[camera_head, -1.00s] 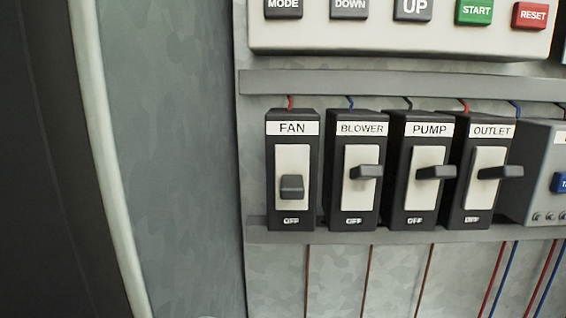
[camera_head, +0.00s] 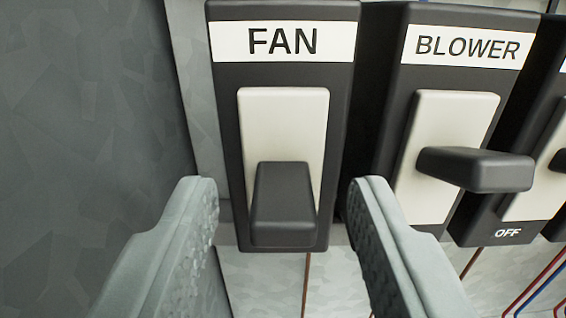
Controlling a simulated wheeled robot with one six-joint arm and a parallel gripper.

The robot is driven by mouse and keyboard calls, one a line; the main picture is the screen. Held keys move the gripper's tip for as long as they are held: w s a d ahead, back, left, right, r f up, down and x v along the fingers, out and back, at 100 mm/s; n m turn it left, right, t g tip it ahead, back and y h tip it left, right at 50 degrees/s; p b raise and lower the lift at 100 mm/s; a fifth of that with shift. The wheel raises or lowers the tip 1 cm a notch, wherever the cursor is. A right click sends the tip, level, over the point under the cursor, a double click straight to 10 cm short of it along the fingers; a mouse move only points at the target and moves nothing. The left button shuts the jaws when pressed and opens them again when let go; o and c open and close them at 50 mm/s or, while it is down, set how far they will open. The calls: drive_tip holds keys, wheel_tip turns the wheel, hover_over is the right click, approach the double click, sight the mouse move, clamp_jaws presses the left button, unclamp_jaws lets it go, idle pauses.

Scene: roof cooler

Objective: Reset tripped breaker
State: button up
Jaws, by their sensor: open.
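The FAN breaker (camera_head: 230,130) is a black block with a white label and a pale switch plate. Its dark lever (camera_head: 284,205) sits low on the plate, pointing down, and covers the spot where OFF was marked. My gripper (camera_head: 282,200) is open, with one grey padded finger on each side of the lower part of the FAN breaker. The lever shows between the fingers, with a gap on both sides. I cannot tell how far the fingertips are from it in depth.
The BLOWER breaker (camera_head: 396,120) stands close on the right. Its lever (camera_head: 476,169) sticks out to the right, higher than the FAN lever. Part of another breaker shows at the right edge. A grey cabinet wall (camera_head: 90,130) is on the left. Thin wires run below.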

drive_tip(key=shift+w, duration=0.25)
drive_tip(key=shift+c, duration=0.4)
clamp_jaws()
drive_tip(key=shift+f, duration=0.1)
drive_tip(key=shift+f+t, duration=0.2)
drive_tip(key=shift+t, duration=0.5)
drive_tip(key=shift+f+t, duration=0.25)
drive_tip(key=shift+t, duration=0.35)
drive_tip(key=shift+w+f+t, duration=0.2)
drive_tip(key=shift+f+t, duration=0.5)
drive_tip(key=shift+t, duration=0.4)
